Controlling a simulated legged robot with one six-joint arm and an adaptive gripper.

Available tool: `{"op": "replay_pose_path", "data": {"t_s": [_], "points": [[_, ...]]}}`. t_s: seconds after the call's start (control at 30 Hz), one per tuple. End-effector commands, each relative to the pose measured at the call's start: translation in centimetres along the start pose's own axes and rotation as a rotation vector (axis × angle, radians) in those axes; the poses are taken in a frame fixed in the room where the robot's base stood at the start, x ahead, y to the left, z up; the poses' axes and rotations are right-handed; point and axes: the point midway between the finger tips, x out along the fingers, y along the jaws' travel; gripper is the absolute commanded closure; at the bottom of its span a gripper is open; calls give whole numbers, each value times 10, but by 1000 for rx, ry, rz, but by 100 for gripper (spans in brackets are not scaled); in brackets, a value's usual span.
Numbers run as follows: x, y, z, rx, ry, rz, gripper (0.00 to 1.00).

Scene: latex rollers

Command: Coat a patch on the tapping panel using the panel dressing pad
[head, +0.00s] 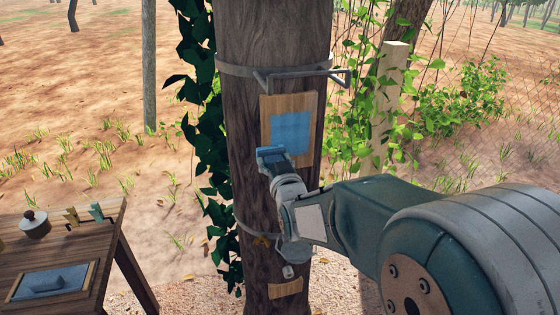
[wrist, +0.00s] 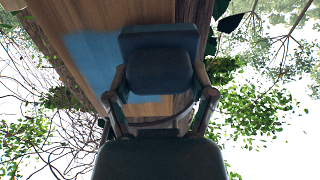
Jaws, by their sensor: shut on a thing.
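The tapping panel (head: 308,105) is a pale wooden board on the tree trunk, with a blue patch (head: 291,132) over much of its middle and lower part. My gripper (head: 274,166) is shut on the panel dressing pad (head: 268,151), a blue block, near the patch's lower left. In the wrist view, the pad (wrist: 158,72) sits between both fingers of my gripper (wrist: 159,82). It overlaps the board (wrist: 135,16), with the blue patch (wrist: 92,58) showing to its left. Whether the pad touches the board cannot be told.
A metal bracket (head: 300,77) juts out above the panel. Ivy (head: 200,115) climbs the trunk's left side; a post (head: 388,100) stands right.

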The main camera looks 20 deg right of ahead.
Motion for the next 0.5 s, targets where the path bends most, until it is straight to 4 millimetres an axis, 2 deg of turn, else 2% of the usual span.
{"op": "replay_pose_path", "data": {"t_s": [0.23,0.5], "points": [[-2,-1,-1,-1,3,-3,67],[-25,0,-1,-1,3,-2,67]]}}
